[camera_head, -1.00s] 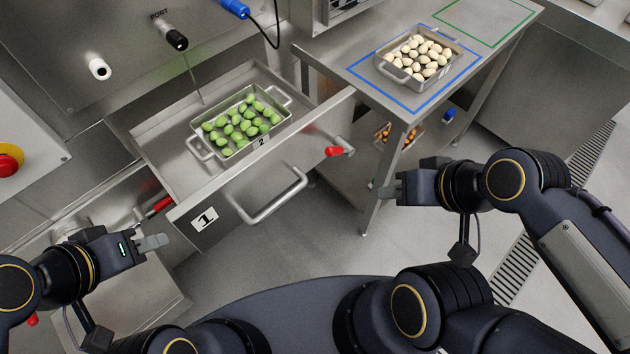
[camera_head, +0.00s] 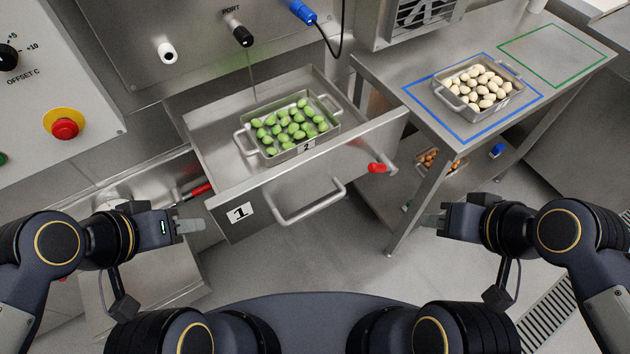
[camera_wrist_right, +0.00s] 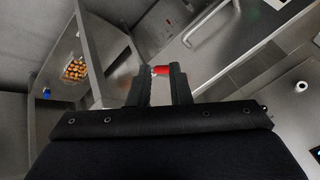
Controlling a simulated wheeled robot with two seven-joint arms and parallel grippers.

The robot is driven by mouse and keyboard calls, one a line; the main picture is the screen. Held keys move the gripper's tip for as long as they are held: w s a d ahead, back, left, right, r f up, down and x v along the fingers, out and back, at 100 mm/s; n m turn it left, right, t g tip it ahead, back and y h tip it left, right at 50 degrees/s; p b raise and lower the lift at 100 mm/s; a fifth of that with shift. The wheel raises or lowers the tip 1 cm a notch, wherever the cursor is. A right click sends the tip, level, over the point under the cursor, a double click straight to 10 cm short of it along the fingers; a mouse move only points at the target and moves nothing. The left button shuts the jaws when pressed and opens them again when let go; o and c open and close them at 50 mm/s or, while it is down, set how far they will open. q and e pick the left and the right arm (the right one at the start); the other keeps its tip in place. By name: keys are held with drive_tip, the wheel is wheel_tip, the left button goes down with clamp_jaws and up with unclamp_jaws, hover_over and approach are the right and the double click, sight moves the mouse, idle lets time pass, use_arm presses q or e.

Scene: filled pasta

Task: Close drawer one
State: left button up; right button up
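Drawer one (camera_head: 262,213), a steel drawer with a "1" label, stands pulled out from the machine. Its bar handle (camera_head: 310,206) is on the front. A steel tray (camera_head: 307,147) labelled "2", holding green filled pasta (camera_head: 290,127), sits inside it. My left gripper (camera_head: 196,226) is left of the drawer front, apart from the handle; its finger gap is not clear. My right gripper (camera_head: 430,220) is right of the drawer front, also apart from the handle. In the right wrist view my right gripper (camera_wrist_right: 161,88) has its fingers apart and empty.
A steel table (camera_head: 440,153) at right carries a tray of pale pasta (camera_head: 484,88) inside a blue outline. A green outline beside it is empty. A red-tipped handle (camera_head: 377,168) stands near the drawer's right end. The floor before the drawer is clear.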

drive_tip(key=shift+c, duration=1.2)
drive_tip(key=shift+w, duration=0.1)
clamp_jaws()
drive_tip(key=m+t+b, duration=0.3)
drive_tip(key=m+b, duration=0.7)
drive_tip(key=b, duration=0.5)
approach(394, 143)
drive_tip(key=shift+y, duration=0.4)
drive_tip(key=w+f, duration=0.2)
drive_tip(key=f, duration=0.1)
drive_tip(key=w+f, duration=0.1)
drive_tip(key=shift+a+f, duration=0.3)
drive_tip(key=shift+a, duration=0.1)
drive_tip(key=shift+w+a, duration=0.3)
drive_tip(key=shift+w, duration=0.3)
drive_tip(key=shift+w, duration=0.1)
